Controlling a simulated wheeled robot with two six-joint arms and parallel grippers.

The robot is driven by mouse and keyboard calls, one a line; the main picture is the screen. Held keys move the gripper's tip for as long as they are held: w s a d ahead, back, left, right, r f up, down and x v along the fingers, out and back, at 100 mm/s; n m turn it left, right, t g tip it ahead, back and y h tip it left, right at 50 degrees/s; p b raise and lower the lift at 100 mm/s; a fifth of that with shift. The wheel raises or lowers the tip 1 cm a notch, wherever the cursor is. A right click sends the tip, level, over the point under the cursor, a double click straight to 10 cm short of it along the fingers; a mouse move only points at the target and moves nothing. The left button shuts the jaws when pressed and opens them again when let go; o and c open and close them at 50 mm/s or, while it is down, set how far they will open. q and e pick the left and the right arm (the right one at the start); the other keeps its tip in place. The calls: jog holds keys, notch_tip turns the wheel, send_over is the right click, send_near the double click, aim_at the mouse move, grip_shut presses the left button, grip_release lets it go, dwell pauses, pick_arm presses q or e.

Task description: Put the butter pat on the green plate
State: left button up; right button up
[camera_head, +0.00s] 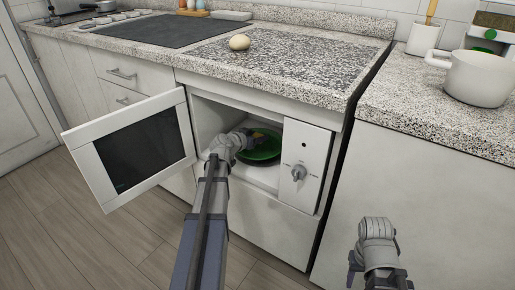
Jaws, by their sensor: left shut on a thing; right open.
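A green plate (262,151) sits inside the open microwave (225,108). My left gripper (250,138) reaches into the microwave and is over the left part of the plate. It is shut on a small yellowish thing that looks like the butter pat (258,134); the fingers mostly hide it. I cannot tell whether the pat touches the plate. My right gripper (379,278) is open and empty, low at the right in front of the white cabinet.
The microwave door (137,150) stands open to the left. The control panel with a knob (299,172) is right of the opening. On the counter above are a round pale item (239,42) and, at right, a white pot (478,78) and a utensil cup (422,39).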

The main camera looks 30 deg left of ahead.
aim_at(257, 149)
pick_arm(q)
jog(key=shift+f+b, duration=1.75)
jog(key=shift+f, duration=0.1)
jog(key=shift+f, duration=0.15)
jog(key=o, duration=1.3)
jog(key=shift+r, duration=0.35)
jog(key=p+v, duration=0.4)
jog(key=v, duration=0.6)
jog(key=shift+s, duration=0.4)
jog(key=shift+s+r+p, duration=0.2)
jog(key=shift+s+p, duration=0.1)
jog(key=shift+s, duration=0.25)
